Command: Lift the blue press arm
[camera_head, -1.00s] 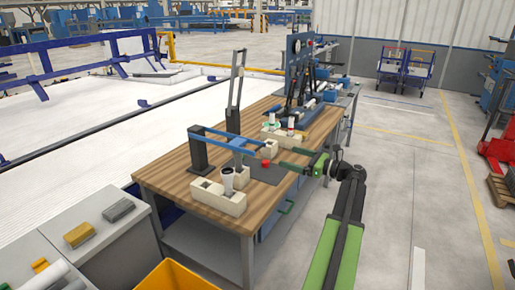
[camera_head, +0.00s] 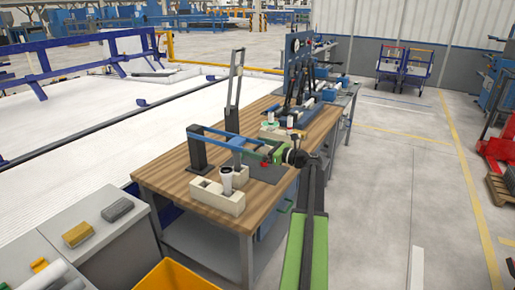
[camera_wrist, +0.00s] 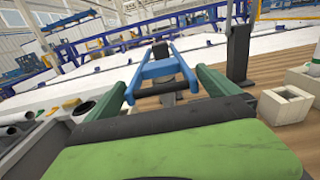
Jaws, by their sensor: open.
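The blue press arm (camera_head: 222,137) reaches out from a dark upright post (camera_head: 197,150) on the wooden workbench in the head view. In the wrist view the blue press arm (camera_wrist: 165,88) is a two-railed frame with a crossbar at its near end. My gripper (camera_head: 270,151) is at the arm's free end, on the right side of the bench. In the wrist view my gripper (camera_wrist: 165,80) has its two green fingers apart, one on each side of the frame's near end. I cannot tell whether they touch it.
A cream block with a pale pipe (camera_head: 227,178) stands at the bench's front edge. A tall dark upright (camera_head: 236,95) rises behind the arm. A cream open block (camera_wrist: 287,105) is to the right in the wrist view. A red piece (camera_head: 264,164) lies below my gripper, partly hidden.

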